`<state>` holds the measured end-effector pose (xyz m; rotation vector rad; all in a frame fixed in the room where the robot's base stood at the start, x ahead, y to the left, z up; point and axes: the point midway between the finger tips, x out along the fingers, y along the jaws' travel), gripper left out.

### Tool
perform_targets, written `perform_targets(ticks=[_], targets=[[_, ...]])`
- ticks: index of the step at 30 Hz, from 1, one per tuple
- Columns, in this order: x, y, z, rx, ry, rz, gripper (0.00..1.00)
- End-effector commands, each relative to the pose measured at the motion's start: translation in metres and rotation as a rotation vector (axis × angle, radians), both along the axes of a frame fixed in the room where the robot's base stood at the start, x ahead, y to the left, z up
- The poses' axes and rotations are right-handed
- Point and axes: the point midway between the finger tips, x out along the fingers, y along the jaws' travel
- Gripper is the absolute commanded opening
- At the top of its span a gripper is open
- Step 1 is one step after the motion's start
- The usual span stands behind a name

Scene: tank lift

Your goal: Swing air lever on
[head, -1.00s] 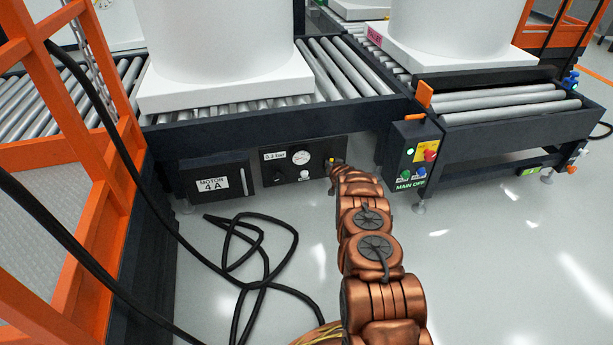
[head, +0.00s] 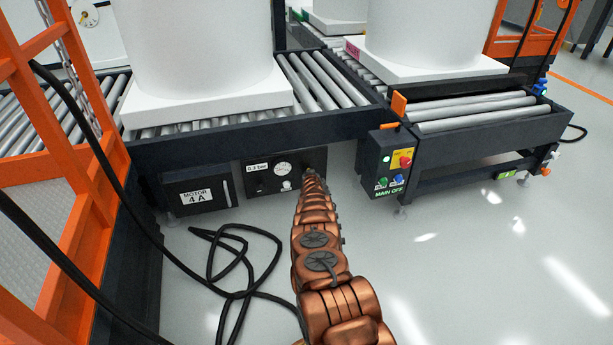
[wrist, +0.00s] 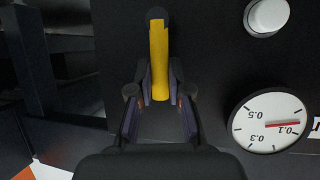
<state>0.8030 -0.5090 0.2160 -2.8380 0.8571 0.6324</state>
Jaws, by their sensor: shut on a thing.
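The yellow air lever (wrist: 159,55) shows in the wrist view against a dark panel. My gripper (wrist: 160,92) is shut on its near end, with one finger on each side. In the wrist view the lever runs straight up the picture from between the fingers to a dark round pivot. In the head view my copper-coloured arm hides the lever and gripper at the right end of the air panel (head: 262,187). The pressure gauge (wrist: 269,124) sits right of the lever in the wrist view, its red needle near 0.1. A pale knob (wrist: 267,15) is above the gauge.
A motor box (head: 181,192) labelled "MOTOR 4A" hangs left of the air panel. A control box (head: 389,163) labelled "MAIN OFF" stands to the right. Black cables (head: 232,240) lie on the floor. An orange frame (head: 60,205) rises at left.

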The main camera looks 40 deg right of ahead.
Motion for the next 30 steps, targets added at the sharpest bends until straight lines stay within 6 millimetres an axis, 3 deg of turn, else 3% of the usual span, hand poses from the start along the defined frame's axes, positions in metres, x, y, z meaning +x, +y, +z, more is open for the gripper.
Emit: perform_targets(ticks=[7,8,15,30], targets=[[0.0022,0.0013,0.0019,-0.003,-0.003,0.005,0.00],[0.0022,0.0012,0.0019,-0.003,-0.003,0.005,0.20],[0.0014,0.0009,0.0011,-0.002,-0.001,0.004,0.43],[-0.0015,0.0032,0.0044,-0.007,0.001,0.006,0.43]])
